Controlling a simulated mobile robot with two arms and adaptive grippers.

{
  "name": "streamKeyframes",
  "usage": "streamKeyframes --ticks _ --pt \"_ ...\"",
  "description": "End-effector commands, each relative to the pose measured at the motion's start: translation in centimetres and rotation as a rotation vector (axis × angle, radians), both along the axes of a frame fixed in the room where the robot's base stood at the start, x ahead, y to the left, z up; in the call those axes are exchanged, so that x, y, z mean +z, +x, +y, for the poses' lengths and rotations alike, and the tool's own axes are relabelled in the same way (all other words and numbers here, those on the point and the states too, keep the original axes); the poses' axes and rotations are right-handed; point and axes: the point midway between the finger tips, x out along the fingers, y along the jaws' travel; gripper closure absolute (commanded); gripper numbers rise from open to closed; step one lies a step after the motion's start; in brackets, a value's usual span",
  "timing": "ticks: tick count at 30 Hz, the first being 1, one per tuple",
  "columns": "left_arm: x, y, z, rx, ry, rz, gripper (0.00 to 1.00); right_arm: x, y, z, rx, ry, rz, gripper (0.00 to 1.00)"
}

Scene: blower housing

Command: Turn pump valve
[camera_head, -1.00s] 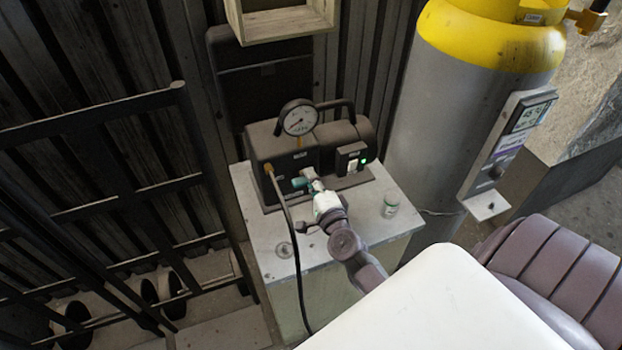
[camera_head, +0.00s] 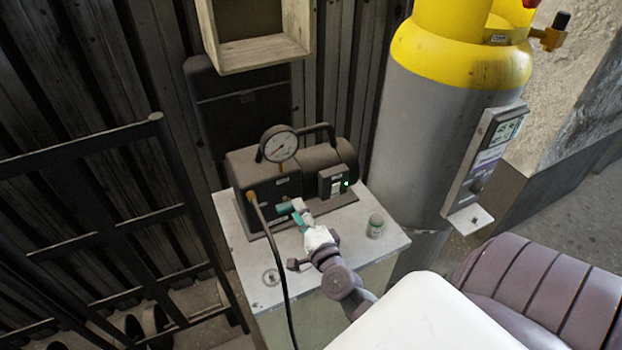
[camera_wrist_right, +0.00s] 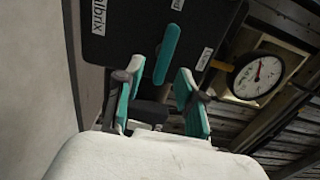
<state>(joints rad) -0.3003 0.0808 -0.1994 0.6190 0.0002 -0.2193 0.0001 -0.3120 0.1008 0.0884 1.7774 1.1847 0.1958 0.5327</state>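The black pump (camera_head: 257,170) stands on a pale pedestal, with its valve, a short teal lever (camera_head: 285,208), on the front face. In the right wrist view the teal lever (camera_wrist_right: 168,53) hangs slightly tilted from the pump front (camera_wrist_right: 125,40). My right gripper (camera_head: 299,212) is close in front of the valve. In the wrist view its two teal-padded fingers (camera_wrist_right: 159,76) are apart, with the lever's lower end between or just beyond their tips. I see no clear contact. My left gripper is not in view.
A round gauge (camera_head: 279,144) sits on top of the pump, and a dark hose (camera_head: 268,235) runs down its front. A small jar (camera_head: 375,225) stands right on the pedestal (camera_head: 240,250). A large yellow-topped cylinder (camera_head: 420,150) is at right, a black rack (camera_head: 100,240) at left.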

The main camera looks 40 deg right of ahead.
Motion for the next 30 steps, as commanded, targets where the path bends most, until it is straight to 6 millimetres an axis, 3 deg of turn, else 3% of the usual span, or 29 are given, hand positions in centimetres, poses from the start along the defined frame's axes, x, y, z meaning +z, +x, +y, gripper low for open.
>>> streamKeyframes --ticks 6,12,18,30 --pt "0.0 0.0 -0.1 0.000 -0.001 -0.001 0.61 -0.1 -4.9 1.2 0.002 -0.001 0.004 0.61" --pt "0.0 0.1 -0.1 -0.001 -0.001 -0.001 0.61 -0.1 -7.7 1.8 0.001 0.001 0.003 0.61" --pt "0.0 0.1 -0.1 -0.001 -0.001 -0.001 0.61 0.0 -8.6 2.1 0.001 0.002 0.000 0.61" --pt "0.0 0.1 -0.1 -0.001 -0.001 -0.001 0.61 0.0 -8.6 2.1 0.000 0.002 0.001 0.61"
